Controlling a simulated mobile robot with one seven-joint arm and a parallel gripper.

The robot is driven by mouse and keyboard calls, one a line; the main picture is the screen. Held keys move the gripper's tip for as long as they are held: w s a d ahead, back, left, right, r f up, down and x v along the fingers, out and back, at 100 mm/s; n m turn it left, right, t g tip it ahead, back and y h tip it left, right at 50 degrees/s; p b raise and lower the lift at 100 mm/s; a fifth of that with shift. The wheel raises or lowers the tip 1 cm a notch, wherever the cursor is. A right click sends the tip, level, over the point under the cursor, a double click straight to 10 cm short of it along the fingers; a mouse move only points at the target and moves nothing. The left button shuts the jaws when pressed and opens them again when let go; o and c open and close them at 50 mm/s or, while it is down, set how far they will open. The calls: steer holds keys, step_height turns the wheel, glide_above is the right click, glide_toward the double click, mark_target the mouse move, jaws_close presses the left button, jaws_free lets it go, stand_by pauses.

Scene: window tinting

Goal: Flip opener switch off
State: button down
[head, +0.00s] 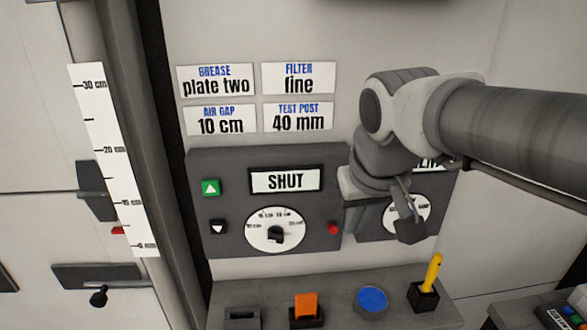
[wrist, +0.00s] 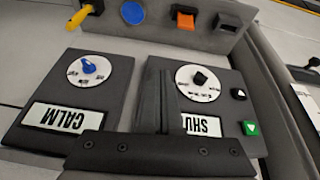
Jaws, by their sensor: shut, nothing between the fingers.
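No label reading "opener" is legible, so I cannot tell which control is the opener switch. A dark panel (head: 225,165) has a display reading SHUT (head: 286,180), a green up button (head: 211,187), a black down button (head: 218,227), a dial with a black knob (head: 275,234) and a small red button (head: 333,228). My gripper (head: 410,232) is shut and empty, in front of the neighbouring panel, partly covering its dial.
A ledge below holds a grey box (head: 242,318), an orange block in a dark holder (head: 305,304), a blue round button (head: 372,298) and a yellow lever (head: 433,270), tilted in a black base. White cards (head: 216,80) hang above. A ruler (head: 112,160) stands left.

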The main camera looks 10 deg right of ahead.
steer(key=h, duration=0.1)
glide_toward(330, 224)
step_height(330, 224, up, 4)
steer(key=shift+s+a+n+g, duration=0.3)
steer(key=shift+s+a, duration=0.15)
steer(key=shift+f, duration=0.1)
steer(key=x, duration=0.5)
steer(key=b+x, duration=0.1)
steer(key=x, duration=0.4)
steer(key=shift+d, duration=0.2)
